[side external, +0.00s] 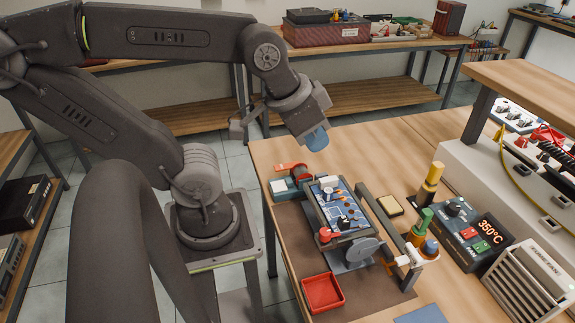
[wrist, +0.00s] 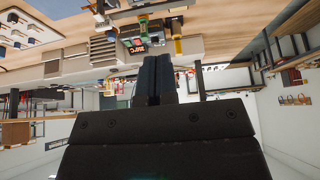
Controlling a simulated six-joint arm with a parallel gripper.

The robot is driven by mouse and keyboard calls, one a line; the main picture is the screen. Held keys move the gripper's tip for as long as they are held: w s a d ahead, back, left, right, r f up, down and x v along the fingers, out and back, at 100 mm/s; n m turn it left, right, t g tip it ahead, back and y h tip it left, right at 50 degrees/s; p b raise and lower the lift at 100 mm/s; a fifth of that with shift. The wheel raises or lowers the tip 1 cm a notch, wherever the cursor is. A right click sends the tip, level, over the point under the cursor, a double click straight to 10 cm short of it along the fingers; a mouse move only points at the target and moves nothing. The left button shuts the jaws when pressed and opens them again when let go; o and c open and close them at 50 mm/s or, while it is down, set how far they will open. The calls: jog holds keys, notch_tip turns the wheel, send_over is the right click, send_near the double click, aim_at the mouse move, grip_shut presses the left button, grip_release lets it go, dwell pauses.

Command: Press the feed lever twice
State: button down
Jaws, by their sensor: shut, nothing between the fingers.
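My gripper (side external: 316,142) hangs in the air above the back-left part of the bench, apart from everything on it. In the wrist view the two dark fingers (wrist: 157,60) lie together with nothing between them. Below the gripper in the side view is a small blue-based device with a red round part and an orange-red arm (side external: 290,167). A second small orange piece (side external: 396,262) sits by the rail at the board holder's right front. I cannot tell which of these is the feed lever.
A tilted board holder (side external: 340,206) stands in the bench's middle. A red tray (side external: 322,292) is in front of it. The heat station (side external: 475,235) showing 350°C and a slatted fan unit (side external: 535,285) stand at right. Yellow and green upright holders stand between.

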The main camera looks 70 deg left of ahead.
jog(key=w+a+m+t+y, duration=0.25)
jog(key=w+a, duration=0.25)
jog(key=a, duration=0.4)
jog(key=w+a+m+t+y, duration=0.2)
jog(key=w+a+t+y, duration=0.15)
jog(key=w+a, duration=0.4)
jog(key=m+g+h, duration=0.5)
jog(key=m+h, duration=0.4)
send_over(288, 167)
notch_tip(288, 167, down, 12)
jog(key=shift+f, duration=0.2)
jog(key=shift+f, duration=4.4)
